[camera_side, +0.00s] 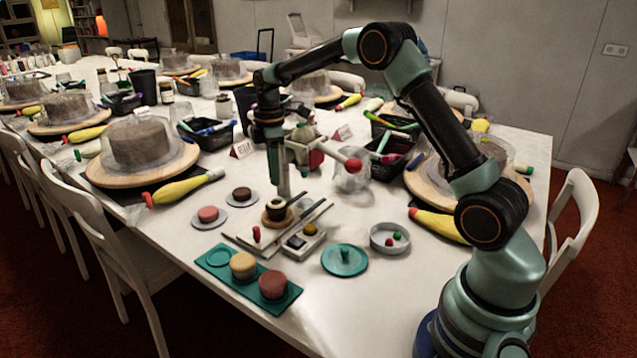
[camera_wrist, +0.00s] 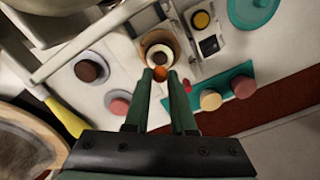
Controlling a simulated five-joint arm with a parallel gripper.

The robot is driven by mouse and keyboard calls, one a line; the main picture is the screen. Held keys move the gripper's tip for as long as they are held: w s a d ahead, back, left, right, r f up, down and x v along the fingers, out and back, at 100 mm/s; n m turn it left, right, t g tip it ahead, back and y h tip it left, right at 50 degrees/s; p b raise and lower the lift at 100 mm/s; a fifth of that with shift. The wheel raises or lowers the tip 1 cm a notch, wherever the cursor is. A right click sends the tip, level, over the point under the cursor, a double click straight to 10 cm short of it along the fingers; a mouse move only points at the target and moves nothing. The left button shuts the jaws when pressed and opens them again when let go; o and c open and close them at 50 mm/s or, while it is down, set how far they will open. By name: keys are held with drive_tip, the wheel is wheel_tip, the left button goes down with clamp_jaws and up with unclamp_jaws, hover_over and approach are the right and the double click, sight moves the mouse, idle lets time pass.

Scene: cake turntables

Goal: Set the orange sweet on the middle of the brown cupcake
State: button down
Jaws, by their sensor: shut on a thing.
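My gripper (camera_wrist: 160,76) is shut on the small orange sweet (camera_wrist: 160,88), which shows between the fingertips in the wrist view. In the side view my gripper (camera_side: 284,194) points down at a pale round cup with a dark middle (camera_side: 275,210) on a wooden disc; the sweet cannot be made out there. The cup (camera_wrist: 158,50) lies just beyond the fingertips in the wrist view. A dark brown cupcake (camera_side: 241,193) sits on a white saucer left of the gripper; it also shows in the wrist view (camera_wrist: 88,70).
A pink cupcake (camera_side: 208,214) stands on another saucer. A teal tray (camera_side: 219,257) holds tan and reddish cupcakes. A teal disc (camera_side: 345,261), a grey dish (camera_side: 377,246) with small sweets, and a pale box (camera_side: 299,242) stand right of it. Long utensils lie beside the cup.

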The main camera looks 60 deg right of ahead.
sight(276, 204)
drive_tip(key=shift+f, duration=2.9)
drive_tip(key=shift+f, duration=0.15)
drive_tip(key=c, duration=0.8)
unclamp_jaws()
drive_tip(key=shift+o, duration=0.2)
